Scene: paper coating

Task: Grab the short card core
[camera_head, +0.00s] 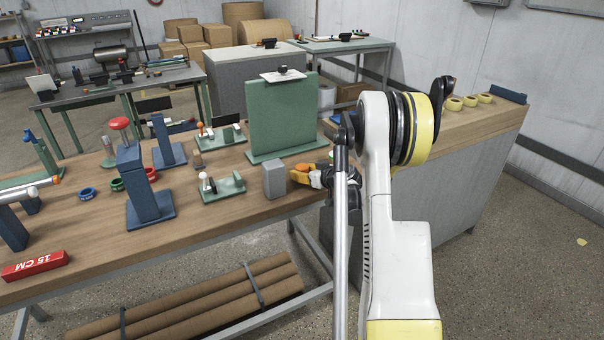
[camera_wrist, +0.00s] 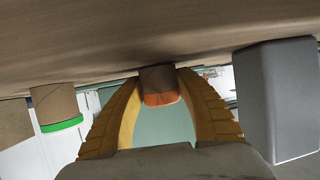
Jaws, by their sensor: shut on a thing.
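A short brown card core with an orange end (camera_wrist: 160,85) stands between the two yellow fingers of my gripper (camera_wrist: 158,78) in the wrist view. The fingers are shut on it, one on each side. In the head view my gripper (camera_head: 307,175) is low over the wooden table, with the orange end (camera_head: 303,167) showing between its fingers. A second card core with a green end (camera_wrist: 54,106) stands apart at the left of the wrist view.
A grey block (camera_head: 274,179) stands close beside my gripper; it also shows in the wrist view (camera_wrist: 278,100). A green upright panel (camera_head: 283,115) rises behind. Small green fixtures (camera_head: 222,186) and a blue stand (camera_head: 147,185) are further left. The table front (camera_head: 215,217) is clear.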

